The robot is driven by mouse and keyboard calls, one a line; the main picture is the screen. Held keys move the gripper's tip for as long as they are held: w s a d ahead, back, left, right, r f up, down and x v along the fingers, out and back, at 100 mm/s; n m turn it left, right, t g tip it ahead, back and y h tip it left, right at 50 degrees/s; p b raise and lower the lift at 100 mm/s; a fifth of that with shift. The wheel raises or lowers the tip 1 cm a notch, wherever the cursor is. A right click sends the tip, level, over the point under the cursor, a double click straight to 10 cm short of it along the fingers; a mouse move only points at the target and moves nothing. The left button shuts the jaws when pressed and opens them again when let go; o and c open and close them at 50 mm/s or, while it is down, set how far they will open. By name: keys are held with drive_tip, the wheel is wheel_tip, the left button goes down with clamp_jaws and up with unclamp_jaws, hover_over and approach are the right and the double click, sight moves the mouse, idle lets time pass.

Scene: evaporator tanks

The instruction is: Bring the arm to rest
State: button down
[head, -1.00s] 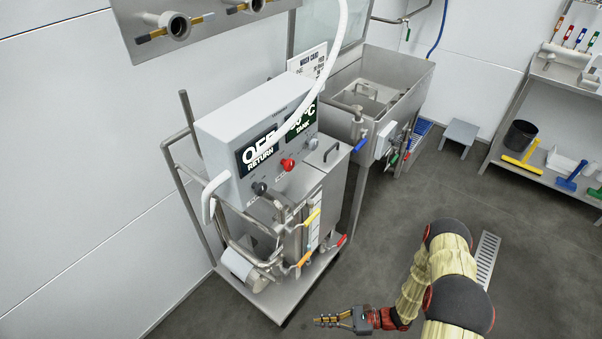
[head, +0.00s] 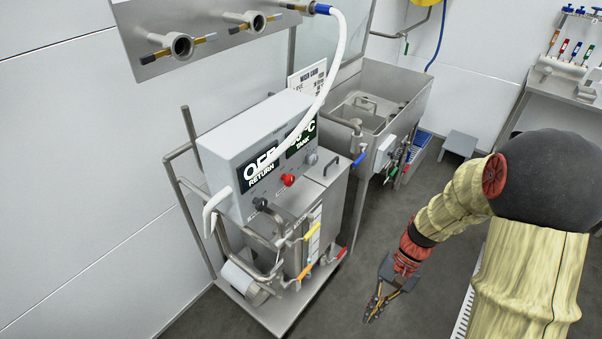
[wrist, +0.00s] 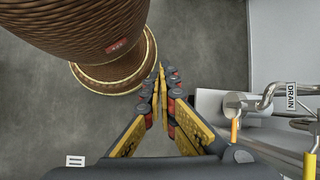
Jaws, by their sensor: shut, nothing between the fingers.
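My gripper (head: 373,308) hangs low over the dark floor in the head view, to the right of the wheeled cart (head: 262,305). It points down and is apart from everything around it. In the wrist view my gripper (wrist: 160,72) has its fingertips together with nothing between them. My arm is bent, with a large dark joint at the right of the head view. The floor (wrist: 195,45) lies beneath the fingers.
The cart carries a control box (head: 250,140) reading OFF, and valves with yellow, orange and red handles. A steel sink (head: 385,95) stands behind it. In the wrist view a DRAIN label (wrist: 291,96) and pipes are at right. A grey stool (head: 461,142) stands farther back.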

drive_tip(key=s+r+n+t+h, duration=0.1)
drive_tip(key=r+n+t, duration=0.1)
drive_tip(key=r, duration=0.8)
drive_tip(key=s+r+n+t+h+p, duration=0.1)
drive_tip(key=r+t, duration=0.4)
drive_tip(key=r, duration=0.5)
drive_tip(key=s+r+n+t+h+p, duration=0.1)
drive_tip(key=s+r+n+t+h, duration=0.1)
drive_tip(key=r, duration=0.8)
drive_tip(key=shift+s+d+n+t+h, duration=0.2)
drive_tip(key=shift+s+n+t+h, duration=0.2)
drive_tip(key=shift+s+t, duration=0.25)
drive_tip(key=c, duration=2.5)
unclamp_jaws()
drive_tip(key=shift+w+r, duration=0.1)
drive_tip(key=shift+c, duration=0.2)
